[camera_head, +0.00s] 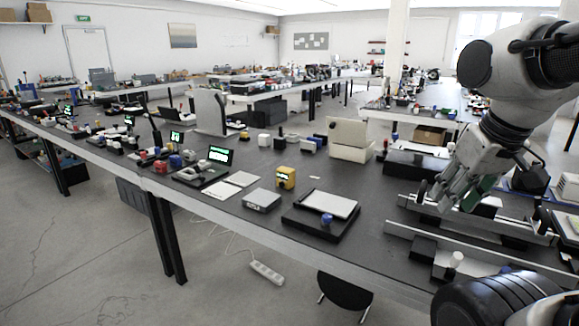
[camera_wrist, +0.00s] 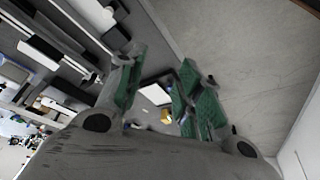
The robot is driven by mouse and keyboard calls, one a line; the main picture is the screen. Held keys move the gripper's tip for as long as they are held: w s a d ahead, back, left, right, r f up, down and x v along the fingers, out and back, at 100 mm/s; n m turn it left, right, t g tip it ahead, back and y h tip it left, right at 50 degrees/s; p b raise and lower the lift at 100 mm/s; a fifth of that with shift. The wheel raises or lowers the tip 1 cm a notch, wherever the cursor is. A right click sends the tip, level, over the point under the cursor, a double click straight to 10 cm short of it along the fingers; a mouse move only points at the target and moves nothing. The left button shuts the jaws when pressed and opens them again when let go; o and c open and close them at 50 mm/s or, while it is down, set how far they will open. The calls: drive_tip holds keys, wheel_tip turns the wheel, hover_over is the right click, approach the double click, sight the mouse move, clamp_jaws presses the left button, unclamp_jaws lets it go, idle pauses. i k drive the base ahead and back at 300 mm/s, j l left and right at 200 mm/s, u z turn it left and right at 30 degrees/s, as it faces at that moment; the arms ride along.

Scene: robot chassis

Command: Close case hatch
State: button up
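A cream case (camera_head: 350,152) stands on the long dark table, right of the middle in the head view. A cream panel (camera_head: 347,131) stands raised at its back, apparently its hatch. My gripper (camera_head: 447,196) is to the right of the case and nearer the camera, above grey metal rails. In the wrist view its green-padded fingers (camera_wrist: 165,92) are spread apart with nothing held between them. I cannot make out the cream case in the wrist view.
A black tray with a white plate (camera_head: 328,204) lies near the table's front edge; it shows between the fingers in the wrist view (camera_wrist: 156,95). A yellow device (camera_head: 286,178) stands beside it. Metal rails (camera_head: 470,218) lie under my gripper. A dark box (camera_head: 416,164) lies right of the case.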

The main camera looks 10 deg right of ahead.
sight(349, 132)
drive_tip(key=i+j+z, duration=0.2)
drive_tip(key=j, duration=0.15)
drive_tip(key=i+j+z, duration=0.2)
drive_tip(key=j, duration=0.2)
drive_tip(key=j+z, duration=0.25)
drive_tip(key=i+j+z, duration=0.2)
drive_tip(key=j, duration=0.35)
drive_tip(key=i+j+u, duration=0.1)
drive_tip(key=i, duration=0.05)
